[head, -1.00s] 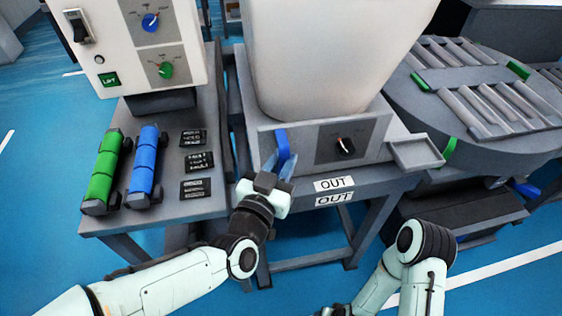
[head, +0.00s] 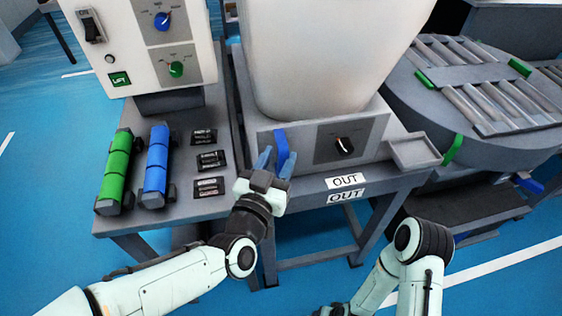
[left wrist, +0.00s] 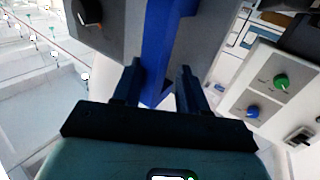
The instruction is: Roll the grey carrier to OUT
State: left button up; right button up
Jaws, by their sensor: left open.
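A blue lever (head: 282,145) stands on the front of a grey base unit (head: 310,150) under a large white body. My left gripper (head: 277,160) is open at this lever, its fingers on either side of the lever's lower part. In the left wrist view the lever (left wrist: 160,50) comes down between the open fingers (left wrist: 158,72); I cannot tell whether they touch it. Two OUT labels (head: 345,181) are on the bench front, right of the gripper. I cannot tell for sure which grey thing is the carrier. My right gripper is below the picture.
A dark knob (head: 344,146) is right of the lever, with a small grey tray (head: 413,150) beyond it. A green roller (head: 117,170) and a blue roller (head: 156,165) lie on the left bench, beside a control box (head: 135,45). A round roller table (head: 470,90) stands at right.

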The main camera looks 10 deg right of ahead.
pick_arm(q)
jog(key=shift+d, duration=0.2)
jog(key=shift+s, duration=0.1)
jog(key=shift+s+a, duration=0.25)
jog(key=shift+s, duration=0.05)
jog(key=v, duration=1.2)
jog(key=shift+a, duration=0.2)
pick_arm(e)
jog(key=shift+s+f, duration=0.1)
jog(key=shift+f, duration=0.05)
pick_arm(q)
jog(key=shift+f, duration=0.2)
